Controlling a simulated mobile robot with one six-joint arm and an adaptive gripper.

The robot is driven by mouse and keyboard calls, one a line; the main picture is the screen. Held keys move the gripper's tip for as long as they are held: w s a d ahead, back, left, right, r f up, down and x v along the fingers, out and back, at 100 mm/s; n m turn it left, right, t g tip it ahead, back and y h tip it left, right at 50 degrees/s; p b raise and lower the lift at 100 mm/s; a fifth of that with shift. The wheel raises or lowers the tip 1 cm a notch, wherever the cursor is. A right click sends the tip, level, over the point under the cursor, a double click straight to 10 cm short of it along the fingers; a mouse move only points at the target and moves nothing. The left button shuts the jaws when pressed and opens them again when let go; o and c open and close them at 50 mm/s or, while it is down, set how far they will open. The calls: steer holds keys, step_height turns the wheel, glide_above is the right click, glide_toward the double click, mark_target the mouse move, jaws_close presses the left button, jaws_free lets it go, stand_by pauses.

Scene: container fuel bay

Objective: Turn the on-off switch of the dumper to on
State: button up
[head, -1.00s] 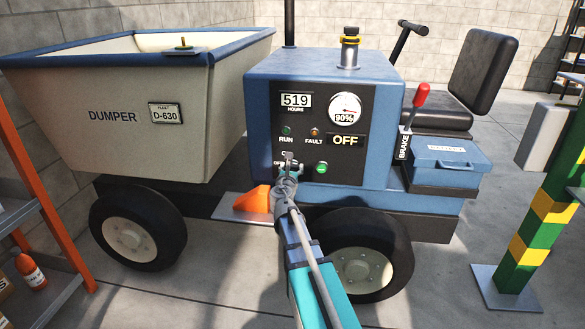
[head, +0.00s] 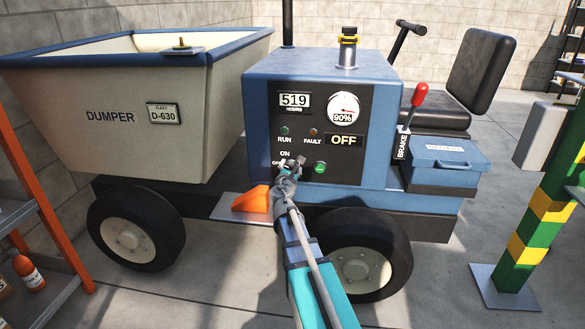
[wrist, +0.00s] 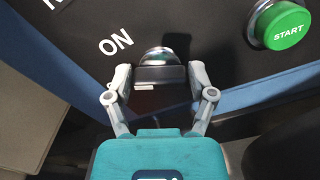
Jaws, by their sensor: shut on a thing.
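The dumper (head: 222,120) has a black control panel (head: 260,108) on its blue body. The on-off switch (wrist: 162,74) shows in the wrist view as a dark knob with a silver collar and a pale mark, between my two fingers. My gripper (wrist: 158,76) is shut on it. The ON label (wrist: 116,42) is up and left of the knob. In the head view my gripper (head: 295,163) covers the switch and part of the OFF label. The panel's display (head: 344,140) reads OFF. The RUN lamp (head: 284,130) looks dim green.
The green START button (wrist: 279,25) is close to the right of my gripper. A red-handled brake lever (head: 419,97) stands right of the panel. An orange shelf (head: 45,210) is at the left, a green and yellow post (head: 535,220) at the right.

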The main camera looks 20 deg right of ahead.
steer(key=m, duration=0.7)
steer(key=shift+s+d+f, duration=0.15)
steer(key=shift+s, duration=0.25)
steer(key=o, duration=0.9)
steer(key=shift+o, duration=0.8)
steer(key=shift+w, duration=0.1)
steer(key=shift+w, duration=0.1)
steer(key=v, duration=1.2)
